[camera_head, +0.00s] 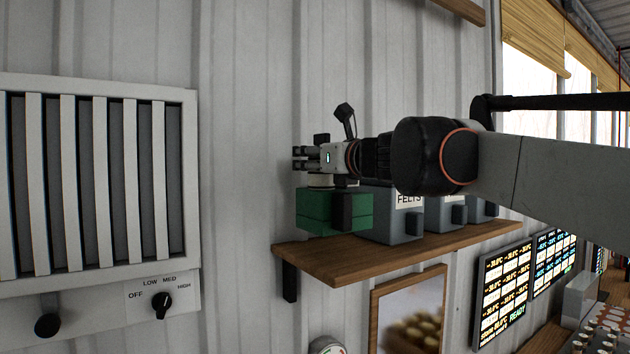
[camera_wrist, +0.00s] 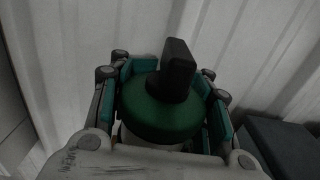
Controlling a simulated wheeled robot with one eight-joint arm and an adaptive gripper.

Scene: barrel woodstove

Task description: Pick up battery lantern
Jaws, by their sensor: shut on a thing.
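The battery lantern shows in the wrist view as a round dark green cap (camera_wrist: 150,118) with a black upright handle (camera_wrist: 176,68) and a pale body partly visible below. The teal-padded fingers of my gripper (camera_wrist: 168,100) are on both sides of it, shut on it. In the head view, my gripper (camera_head: 303,158) points left above the left end of the wooden shelf. A pale round part (camera_head: 321,181) shows just under it, above a green boxy thing (camera_head: 318,212) with a black front piece. I cannot tell whether these are joined or whether the lantern is clear of its support.
Grey boxes, one labelled FELTS (camera_head: 397,222), stand right of the green thing on the wooden shelf (camera_head: 345,262). The corrugated wall is close behind. A louvred heater (camera_head: 100,190) is at the left. A picture frame (camera_head: 408,310) and screens (camera_head: 502,295) are below the shelf.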

